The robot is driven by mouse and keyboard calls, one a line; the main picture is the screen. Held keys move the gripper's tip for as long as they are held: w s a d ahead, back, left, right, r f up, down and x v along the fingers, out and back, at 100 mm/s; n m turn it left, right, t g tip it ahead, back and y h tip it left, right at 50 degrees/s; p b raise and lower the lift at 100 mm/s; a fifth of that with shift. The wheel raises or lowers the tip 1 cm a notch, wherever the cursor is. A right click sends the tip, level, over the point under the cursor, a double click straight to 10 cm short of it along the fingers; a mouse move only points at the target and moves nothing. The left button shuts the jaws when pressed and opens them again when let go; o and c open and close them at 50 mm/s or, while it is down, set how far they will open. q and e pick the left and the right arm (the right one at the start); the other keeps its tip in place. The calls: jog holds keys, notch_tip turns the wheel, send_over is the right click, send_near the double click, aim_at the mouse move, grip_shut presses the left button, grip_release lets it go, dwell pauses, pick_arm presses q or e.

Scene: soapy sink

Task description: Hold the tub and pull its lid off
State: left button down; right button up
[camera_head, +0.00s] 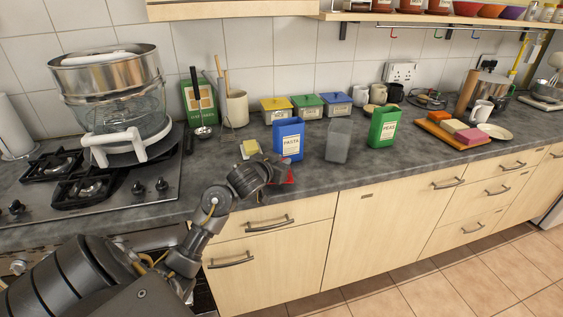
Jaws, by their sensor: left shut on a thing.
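My left gripper (280,171) is at the counter's front edge, in front of the blue PASTA box. It is shut on a small red thing (289,178), which is mostly hidden by the gripper; I cannot tell what it is. Three small boxes that look lidded stand in a row by the wall: a yellow one (276,111), a green one (308,107) and a blue one (338,104). They look closed, and my gripper is well apart from them. I cannot tell which thing is the tub. My right gripper is out of view.
A blue PASTA box (288,140), a grey translucent container (338,141) and a green PEAS box (383,127) stand mid-counter. A yellow block (250,147) lies left of them. The hob (110,195) with a steamer (113,85) is at left.

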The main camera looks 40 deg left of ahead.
pick_arm(q)
jog(key=shift+f, duration=0.5)
jog(key=c, duration=1.3)
grip_release()
jog(key=shift+r, duration=0.1)
